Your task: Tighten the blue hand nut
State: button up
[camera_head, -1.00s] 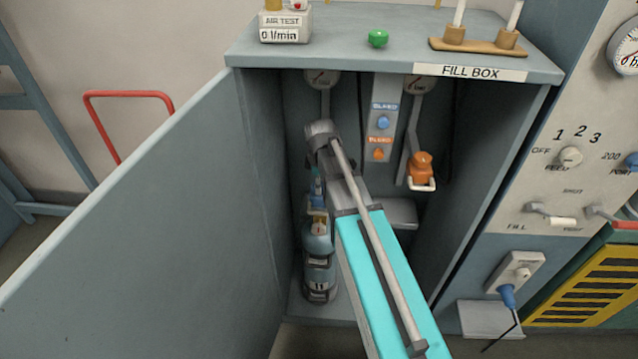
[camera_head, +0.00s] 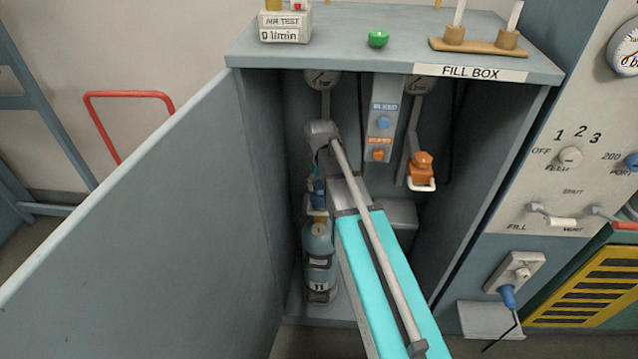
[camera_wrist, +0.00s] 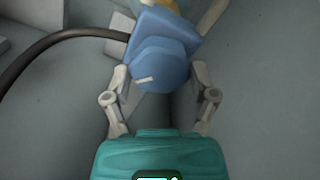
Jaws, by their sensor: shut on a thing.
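In the wrist view the blue hand nut (camera_wrist: 162,68) is a blue faceted block with a rounder front part and a short pale mark. My gripper (camera_wrist: 160,76) has one finger on each side of it and is shut on it. A dark hose (camera_wrist: 50,42) runs in from the left to the blue part. In the head view the blue part (camera_head: 318,190) shows above a blue-grey cylinder (camera_head: 318,262) marked 11, standing upright inside the fill box (camera_head: 400,35). My gripper's fingers are hidden there behind my arm.
The open cabinet door (camera_head: 150,220) stands at the left. Gauges (camera_head: 322,80) hang above. A control panel (camera_head: 580,120) is at the right.

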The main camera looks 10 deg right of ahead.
jog(key=m, duration=0.7)
jog(key=shift+w, duration=0.15)
jog(key=m, duration=0.6)
jog(key=shift+m, duration=0.4)
jog(key=m, duration=1.3)
jog(key=o, duration=1)
jog(key=shift+s, duration=0.2)
